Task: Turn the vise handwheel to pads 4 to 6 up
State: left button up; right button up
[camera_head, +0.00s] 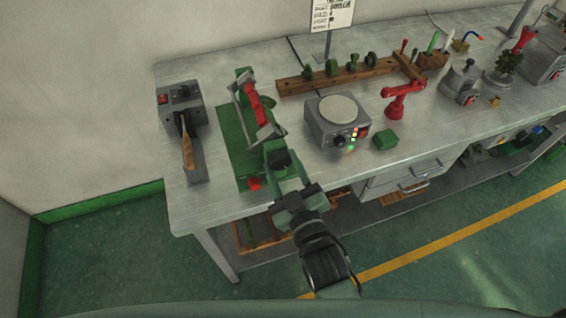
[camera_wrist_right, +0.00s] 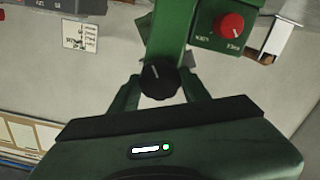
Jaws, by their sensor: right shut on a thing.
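The vise (camera_head: 246,133) is a green fixture at the left part of the bench, with a metal frame that holds a red strip (camera_head: 262,103). Its black handwheel (camera_head: 279,159) is on the near end and shows in the wrist view as a round black knob with a pale mark (camera_wrist_right: 158,80). My right gripper (camera_head: 284,172) is shut on the handwheel, with one green finger on each side of it in the wrist view (camera_wrist_right: 160,88). I cannot read the pad numbers. My left gripper is not in view.
A green box with a red knob (camera_wrist_right: 232,24) is beside the handwheel. A grey unit with a wooden-handled tool (camera_head: 188,150) stands left.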

jog(key=shift+f+m+p, duration=0.1)
jog(key=shift+m+p, duration=0.95)
jog(key=shift+m, duration=0.85)
jog(key=shift+m+p, duration=0.55)
jog(key=shift+m, duration=0.95)
jog(key=o, duration=1.4)
jog(key=shift+c, duration=0.2)
jog(key=b+v, duration=0.1)
jog(key=v, duration=0.7)
jog(key=shift+b, duration=0.35)
